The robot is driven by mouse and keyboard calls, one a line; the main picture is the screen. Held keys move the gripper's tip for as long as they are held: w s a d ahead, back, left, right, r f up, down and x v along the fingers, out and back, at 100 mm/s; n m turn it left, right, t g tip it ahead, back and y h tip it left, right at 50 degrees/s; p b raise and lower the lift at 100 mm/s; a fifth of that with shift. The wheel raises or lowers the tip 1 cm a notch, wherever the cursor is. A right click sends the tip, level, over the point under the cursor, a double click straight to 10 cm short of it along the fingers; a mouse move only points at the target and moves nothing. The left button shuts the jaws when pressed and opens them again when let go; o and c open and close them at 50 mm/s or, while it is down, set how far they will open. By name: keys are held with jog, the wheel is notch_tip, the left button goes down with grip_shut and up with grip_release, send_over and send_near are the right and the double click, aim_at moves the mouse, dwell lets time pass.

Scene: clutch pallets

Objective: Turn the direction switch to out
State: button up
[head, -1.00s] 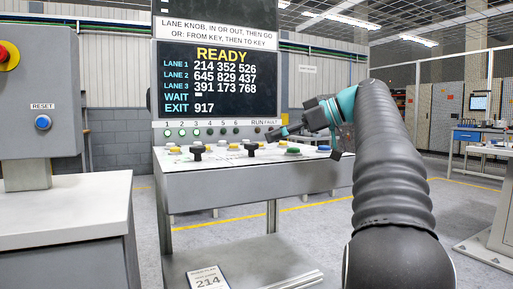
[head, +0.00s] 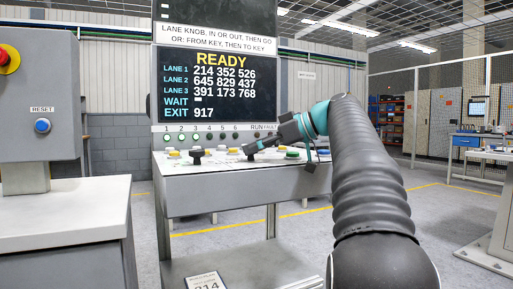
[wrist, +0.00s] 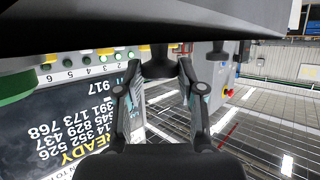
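The console (head: 240,182) has two black knobs on its sloped top. One black knob (head: 196,155) stands at the left, clear of my arm. The other is by my gripper (head: 252,151), which partly hides it in the head view. In the wrist view that black knob (wrist: 158,66) sits between the two fingertips of my gripper (wrist: 159,75). The fingers are apart, one on each side, with narrow gaps to the knob; contact cannot be made out. No in or out marking is legible at the knob.
Yellow, white and green buttons surround the knobs; a green button (head: 292,154) lies right of my gripper. The screen (head: 217,85) behind reads READY. A grey box with a blue RESET button (head: 42,126) stands at left.

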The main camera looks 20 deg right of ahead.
jog(key=shift+f+b, duration=0.1)
jog(key=shift+b, duration=0.2)
jog(key=shift+s+a+f+m+t+h+b, duration=0.1)
jog(key=shift+m+t+h+b, duration=0.3)
jog(key=shift+m+h+b, duration=0.1)
jog(key=shift+s+a+m+t+h+b, duration=0.1)
jog(key=shift+m+t+h+b, duration=0.3)
jog(key=shift+m+b, duration=0.1)
jog(key=m+t+h+b, duration=0.1)
jog(key=m+h+b, duration=0.1)
jog(key=m+h, duration=0.1)
jog(key=shift+s+a+t+h, duration=0.1)
jog(key=shift+a+t+h, duration=0.2)
jog(key=shift+t, duration=0.1)
jog(key=m+h, duration=0.3)
jog(key=m+h+p, duration=0.1)
jog(key=h, duration=0.1)
jog(key=shift+a+r+m+t, duration=0.25)
jog(key=shift+r+m+t, duration=0.05)
jog(key=shift+r+m, duration=0.1)
jog(key=shift+f+m+h+p, duration=0.1)
jog(key=shift+m+h+p, duration=0.4)
jog(key=shift+m+h, duration=0.4)
jog(key=shift+f+m+h, duration=0.1)
jog(key=shift+m+h, duration=0.2)
jog(key=shift+h, duration=0.3)
jog(key=o, duration=1.1)
